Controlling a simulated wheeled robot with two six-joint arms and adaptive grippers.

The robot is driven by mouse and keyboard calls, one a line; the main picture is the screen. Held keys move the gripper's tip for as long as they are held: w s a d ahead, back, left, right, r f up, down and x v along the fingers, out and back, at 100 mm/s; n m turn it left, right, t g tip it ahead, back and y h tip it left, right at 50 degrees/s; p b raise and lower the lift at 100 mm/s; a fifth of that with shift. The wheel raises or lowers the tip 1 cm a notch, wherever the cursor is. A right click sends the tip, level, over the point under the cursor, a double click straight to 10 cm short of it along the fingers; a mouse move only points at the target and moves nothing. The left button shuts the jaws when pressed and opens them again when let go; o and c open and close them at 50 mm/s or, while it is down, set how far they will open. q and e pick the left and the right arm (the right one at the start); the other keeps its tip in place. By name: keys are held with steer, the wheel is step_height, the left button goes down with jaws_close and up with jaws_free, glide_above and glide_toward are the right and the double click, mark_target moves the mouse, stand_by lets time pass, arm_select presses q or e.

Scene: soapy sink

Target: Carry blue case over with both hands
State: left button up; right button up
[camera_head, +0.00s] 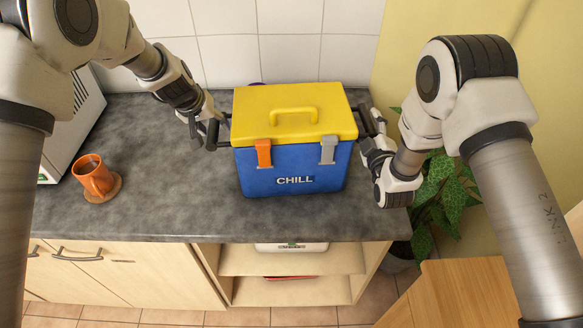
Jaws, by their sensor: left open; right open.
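The blue case (289,172) is a cooler marked "CHILL" with a yellow lid, a yellow top handle, an orange latch and a grey latch. It stands upright on the grey counter (170,185), towards its right end. Dark side handles stick out at its left and right. My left gripper (217,128) is open at the left side handle. My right gripper (372,135) is open at the right side handle, and the fingers there are partly hidden. I cannot tell whether either gripper touches its handle.
An orange mug (93,176) stands on a wooden coaster (113,188) at the counter's left, beside a white appliance (75,122). A leafy plant (440,187) is right of the counter. Open shelves (290,290) lie below. A wooden surface (470,295) is at lower right. The counter between mug and cooler is clear.

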steer(key=shift+s, duration=0.25)
arm_select(q)
steer(key=v, duration=1.1)
steer(key=shift+s, duration=0.15)
steer(key=o, duration=0.8)
steer(key=shift+r, duration=0.1)
arm_select(e)
steer(key=s, duration=1.1)
steer(key=shift+s+d, duration=0.4)
steer(key=shift+d, duration=0.05)
steer(key=shift+r, duration=0.1)
steer(key=shift+r+p, duration=0.95)
steer(key=shift+p, duration=0.05)
arm_select(q)
steer(key=a, duration=0.2)
steer(key=s+a, duration=0.1)
steer(key=a, duration=0.1)
steer(key=shift+a, duration=0.4)
arm_select(e)
steer(key=o, duration=0.8)
steer(key=shift+c, duration=0.2)
